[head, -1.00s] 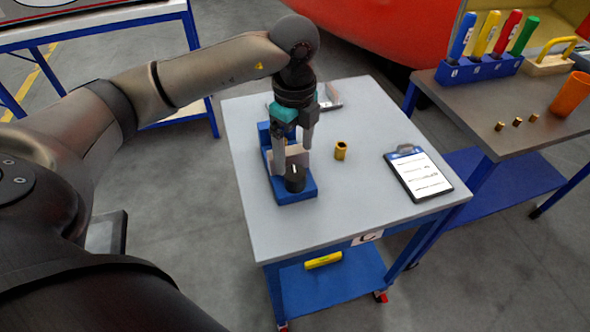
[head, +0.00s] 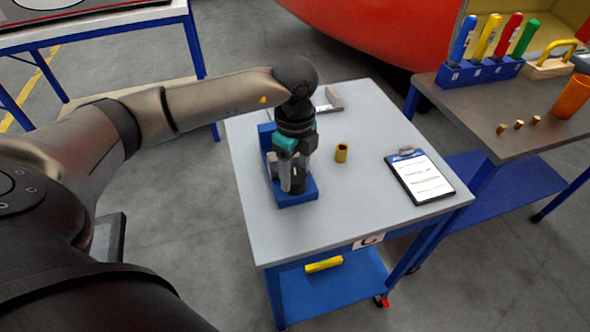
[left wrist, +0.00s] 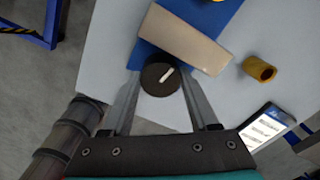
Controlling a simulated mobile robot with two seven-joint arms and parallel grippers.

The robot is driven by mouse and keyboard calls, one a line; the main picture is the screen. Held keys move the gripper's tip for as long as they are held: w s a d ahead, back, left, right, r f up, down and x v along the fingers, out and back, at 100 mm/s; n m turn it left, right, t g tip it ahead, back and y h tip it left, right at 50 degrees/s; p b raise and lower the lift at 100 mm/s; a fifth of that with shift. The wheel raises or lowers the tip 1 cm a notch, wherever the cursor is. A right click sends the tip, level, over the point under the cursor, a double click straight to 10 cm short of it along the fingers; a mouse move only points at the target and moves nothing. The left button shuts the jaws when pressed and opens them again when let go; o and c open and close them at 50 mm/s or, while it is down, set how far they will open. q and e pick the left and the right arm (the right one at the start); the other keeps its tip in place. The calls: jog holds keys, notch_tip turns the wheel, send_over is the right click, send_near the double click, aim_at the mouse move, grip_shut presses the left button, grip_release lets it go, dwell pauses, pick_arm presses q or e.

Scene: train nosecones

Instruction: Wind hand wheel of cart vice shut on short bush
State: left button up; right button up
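The blue cart vice (head: 298,195) stands on the grey cart top, with a pale jaw block (left wrist: 185,40). Its hand wheel (left wrist: 160,75) is a dark round knob with a white mark; it also shows in the head view (head: 298,180). My left gripper (head: 292,188) points down over the wheel, one finger on each side. In the left wrist view its fingers (left wrist: 160,78) appear to touch the wheel's sides. A brass-coloured edge (left wrist: 218,1) shows at the vice, mostly cut off. My right gripper is out of view.
A clipboard (head: 420,177) lies on the cart's right side and another item (head: 330,98) lies at the back. The right-hand table (head: 480,110) holds several small brass pieces, an orange cup (head: 571,97) and coloured handles in a blue rack (head: 478,72). The cart's front is clear.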

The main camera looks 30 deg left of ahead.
pick_arm(q)
jog(key=c, duration=0.9)
jog(key=shift+o, duration=0.2)
jog(key=shift+m, duration=0.3)
jog(key=m, duration=0.3)
jog(key=shift+m, duration=0.4)
jog(key=m+b, duration=0.1)
jog(key=m, duration=0.3)
jog(key=m+b, duration=0.1)
jog(key=m, duration=0.4)
jog(key=shift+w+m, duration=0.1)
jog(key=shift+m, duration=0.3)
jog(key=m+b, duration=0.1)
jog(key=m, duration=0.3)
jog(key=shift+d, duration=0.1)
jog(key=shift+m, duration=0.3)
